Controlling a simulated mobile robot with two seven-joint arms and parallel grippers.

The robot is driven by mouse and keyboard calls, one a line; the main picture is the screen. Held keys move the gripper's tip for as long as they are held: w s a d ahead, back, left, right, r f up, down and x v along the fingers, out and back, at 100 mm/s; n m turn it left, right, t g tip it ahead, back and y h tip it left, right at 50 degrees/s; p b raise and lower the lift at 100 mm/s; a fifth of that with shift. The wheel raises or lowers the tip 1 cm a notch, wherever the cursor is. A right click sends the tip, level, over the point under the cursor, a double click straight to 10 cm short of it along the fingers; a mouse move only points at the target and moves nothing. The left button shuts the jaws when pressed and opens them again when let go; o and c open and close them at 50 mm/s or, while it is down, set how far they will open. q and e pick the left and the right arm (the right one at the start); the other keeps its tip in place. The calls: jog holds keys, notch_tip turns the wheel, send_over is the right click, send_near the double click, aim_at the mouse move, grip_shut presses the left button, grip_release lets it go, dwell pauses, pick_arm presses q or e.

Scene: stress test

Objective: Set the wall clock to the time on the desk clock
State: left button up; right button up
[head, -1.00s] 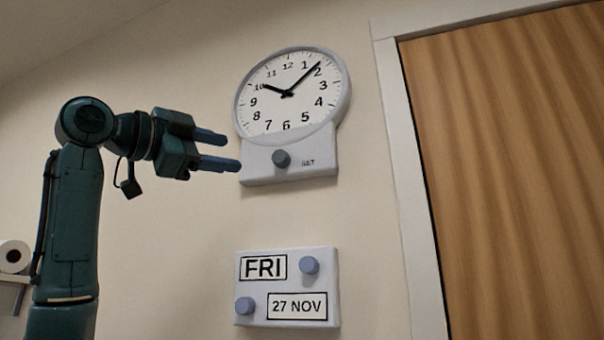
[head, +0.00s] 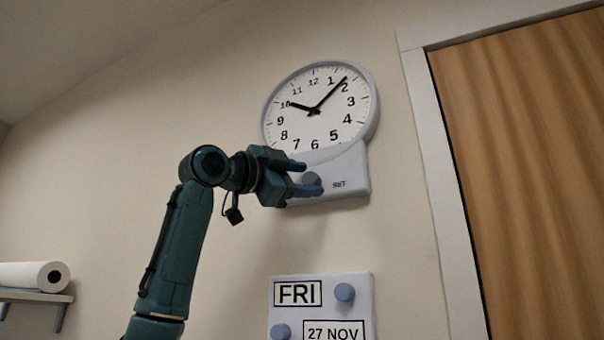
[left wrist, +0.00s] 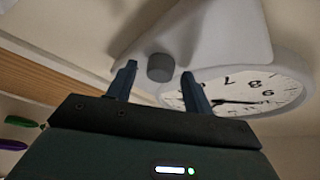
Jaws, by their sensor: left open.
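The wall clock (head: 318,112) is round and white with black hands. Its short hand points near 10 and its long hand between 1 and 2. A grey knob (head: 312,180) sits on the panel below the dial, beside small lettering. My left gripper (head: 312,178) is open at this knob, with one finger above it and one below in the head view. In the left wrist view the knob (left wrist: 160,67) shows between the two separate fingertips (left wrist: 160,80). I cannot tell whether they touch it. The desk clock and my right gripper are not in view.
A calendar panel (head: 364,291) reading FRI and 27 NOV, with two knobs, hangs below the clock. A wooden door (head: 520,150) with a pale frame stands at right. A paper roll (head: 25,275) lies on a shelf (head: 30,296) at lower left.

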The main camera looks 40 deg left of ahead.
pick_arm(q)
jog(key=c, duration=1)
jog(key=shift+o, duration=0.2)
jog(key=shift+f+n, duration=0.1)
jog(key=shift+n, duration=0.4)
